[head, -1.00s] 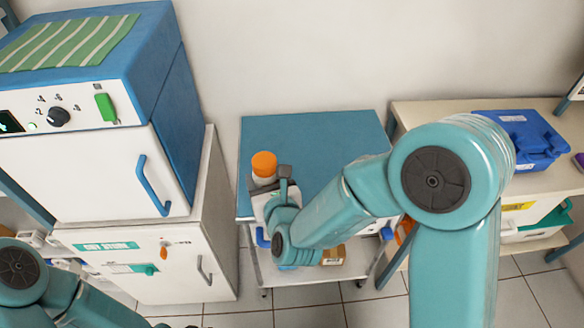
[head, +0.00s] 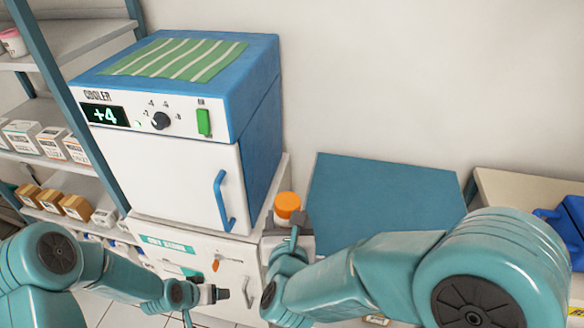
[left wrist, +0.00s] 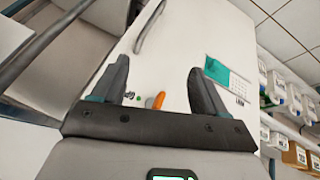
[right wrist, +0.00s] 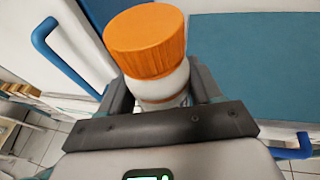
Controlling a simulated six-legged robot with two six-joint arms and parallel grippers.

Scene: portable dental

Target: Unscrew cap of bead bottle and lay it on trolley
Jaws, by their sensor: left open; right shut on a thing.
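The bead bottle (right wrist: 160,95) is white with an orange cap (right wrist: 146,40), which is on the bottle. My right gripper (right wrist: 165,100) is shut on the bottle below the cap and holds it upright. In the head view the orange cap (head: 287,203) shows above my right gripper (head: 285,235), at the left edge of the blue-topped trolley (head: 385,200). The trolley's top also fills the upper right of the right wrist view (right wrist: 260,60). My left gripper (left wrist: 155,85) is open and empty. In the head view my left gripper (head: 215,294) is low, in front of the white cabinet.
A blue and white cooler (head: 180,180) with a handle stands left of the trolley on a white cabinet (head: 240,270). Shelves with boxes (head: 45,140) are at the far left. A blue case (head: 565,215) sits on a bench at right. The visible trolley top is bare.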

